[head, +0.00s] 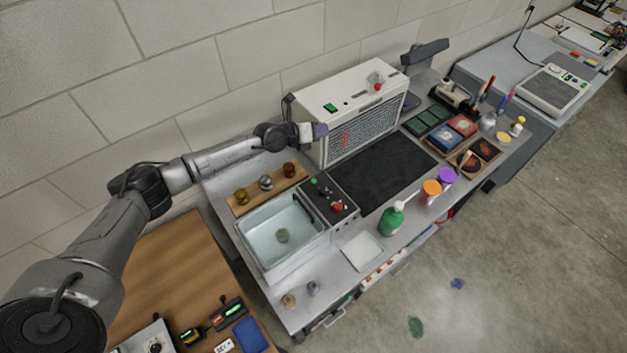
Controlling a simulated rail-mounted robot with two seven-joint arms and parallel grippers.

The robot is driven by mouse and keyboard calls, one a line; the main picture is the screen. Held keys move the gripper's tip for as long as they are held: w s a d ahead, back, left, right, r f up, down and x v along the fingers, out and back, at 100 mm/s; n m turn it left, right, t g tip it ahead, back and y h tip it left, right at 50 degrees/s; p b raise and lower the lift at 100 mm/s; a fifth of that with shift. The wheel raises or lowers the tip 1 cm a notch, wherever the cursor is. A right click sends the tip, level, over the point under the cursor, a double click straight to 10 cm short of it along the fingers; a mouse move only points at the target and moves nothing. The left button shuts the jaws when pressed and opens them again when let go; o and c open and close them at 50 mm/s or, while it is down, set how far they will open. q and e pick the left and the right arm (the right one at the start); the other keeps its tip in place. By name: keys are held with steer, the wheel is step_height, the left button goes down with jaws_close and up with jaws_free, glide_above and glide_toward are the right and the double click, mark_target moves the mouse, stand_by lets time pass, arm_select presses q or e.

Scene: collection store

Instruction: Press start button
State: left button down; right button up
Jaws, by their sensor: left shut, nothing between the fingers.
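A grey control panel (327,200) sits beside a water-filled tank (262,215). It has a green button (314,181) at its far end and red controls (337,206) nearer its front. I cannot read its labels. A white filter box (335,90) stands behind, with a green switch (331,107) and a red knob (378,86) on top. My left gripper (322,130) is shut and empty at the left front edge of the white box, above and behind the panel. I cannot tell whether it touches the box. My right gripper is out of view.
A wooden strip (266,190) with several small jars stands behind the tank. A black mat (385,170) lies clear in front of the filter box. A green bottle (391,221), orange cup (430,190) and purple cup (446,176) stand near the front edge.

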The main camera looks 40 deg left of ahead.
arm_select(q)
steer(key=s+f+m+g, duration=0.1)
steer(key=s+f+g, duration=0.3)
steer(key=f+g, duration=0.1)
steer(key=shift+s+d+f+g, duration=0.25)
steer(key=shift+f+g, duration=0.05)
steer(key=shift+f, duration=0.4)
steer(key=shift+f, duration=0.1)
steer(key=b, duration=0.6)
glide_above(312, 179)
step_height(312, 179, down, 6)
steer(key=shift+d+f, duration=0.1)
steer(key=shift+f, duration=0.1)
steer(key=shift+f+b, duration=0.65)
steer(key=shift+f, duration=0.4)
